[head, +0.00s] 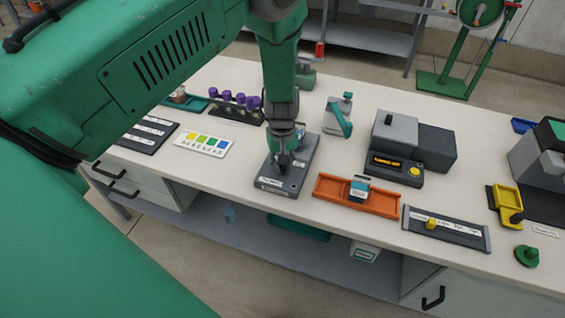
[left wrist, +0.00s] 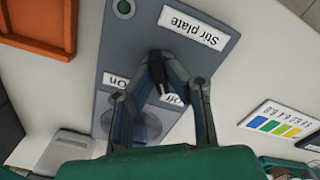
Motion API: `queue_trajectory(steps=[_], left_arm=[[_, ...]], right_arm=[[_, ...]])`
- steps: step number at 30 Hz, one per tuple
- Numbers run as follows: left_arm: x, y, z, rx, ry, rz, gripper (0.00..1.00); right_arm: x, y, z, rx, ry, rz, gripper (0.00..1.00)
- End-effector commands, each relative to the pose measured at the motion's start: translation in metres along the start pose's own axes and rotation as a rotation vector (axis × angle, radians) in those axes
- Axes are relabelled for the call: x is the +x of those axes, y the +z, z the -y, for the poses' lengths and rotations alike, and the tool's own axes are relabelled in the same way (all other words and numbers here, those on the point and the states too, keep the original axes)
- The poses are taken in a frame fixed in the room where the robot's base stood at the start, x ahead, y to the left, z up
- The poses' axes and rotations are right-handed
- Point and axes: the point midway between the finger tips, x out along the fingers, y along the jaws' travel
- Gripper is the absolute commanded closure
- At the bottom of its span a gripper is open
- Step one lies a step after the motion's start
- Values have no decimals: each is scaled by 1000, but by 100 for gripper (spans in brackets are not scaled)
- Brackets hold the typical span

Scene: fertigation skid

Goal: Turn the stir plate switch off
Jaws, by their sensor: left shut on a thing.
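The stir plate (head: 297,181) is a dark grey slab near the front edge of the bench, left of the orange tray. In the left wrist view the stir plate (left wrist: 222,60) fills the middle, with its name label upside down, an "On" label (left wrist: 116,80) left of the fingers and an "Off" label (left wrist: 173,98) partly behind them. My left gripper (head: 284,160) points down over it. In the left wrist view its fingertips (left wrist: 160,64) are shut on the small dark switch between the two labels. The fingers hide most of the switch, so its exact tilt is unclear. My right gripper is out of view.
An orange tray (head: 330,191) with a small labelled block stands right of the plate. Behind it is a grey device (head: 395,171) with a lit display. A colour card (head: 204,142) and purple-capped vials (head: 240,99) are to the left. My left arm covers the upper left.

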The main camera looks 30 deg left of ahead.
Motion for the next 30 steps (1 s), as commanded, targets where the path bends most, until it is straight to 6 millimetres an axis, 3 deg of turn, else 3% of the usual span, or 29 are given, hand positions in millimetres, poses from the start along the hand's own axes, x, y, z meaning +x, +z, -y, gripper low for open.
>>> queue_trajectory(steps=[12, 28, 30], left_arm=[[3, 4, 0, -180, -4, 9, 100], [3, 5, 0, -204, -4, 11, 100], [3, 5, 0, -204, -4, 11, 71]], right_arm=[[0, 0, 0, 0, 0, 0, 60], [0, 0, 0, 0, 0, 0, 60], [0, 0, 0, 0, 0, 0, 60]])
